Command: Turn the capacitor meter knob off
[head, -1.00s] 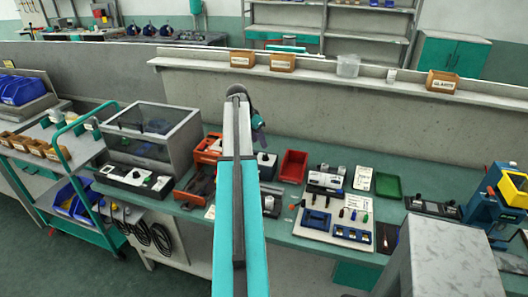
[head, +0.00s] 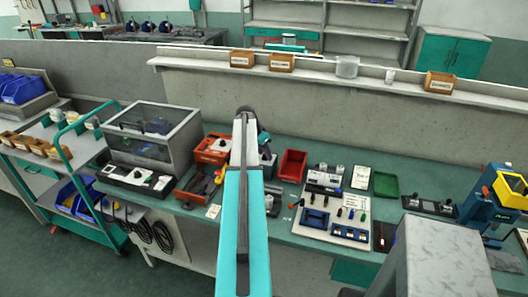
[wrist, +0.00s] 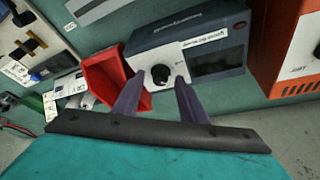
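The capacitor meter (wrist: 190,40) is a dark grey box with a white front panel and a dark display window, seen in the wrist view. Its round black knob (wrist: 161,75) is on the white panel. My gripper (wrist: 158,83) is open, with one fingertip on each side of the knob in the picture. I cannot tell how deep the fingers are or whether they touch it. The knob's setting is too small to read. In the head view, the meter (head: 268,160) is partly hidden behind my arm, and my gripper is hidden too.
A red bin (head: 293,165) stands right of the meter; it also shows beside my finger in the wrist view (wrist: 104,74). An orange device (head: 212,148) stands on the meter's other side. A tool board (head: 303,228) lies farther right on the green bench.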

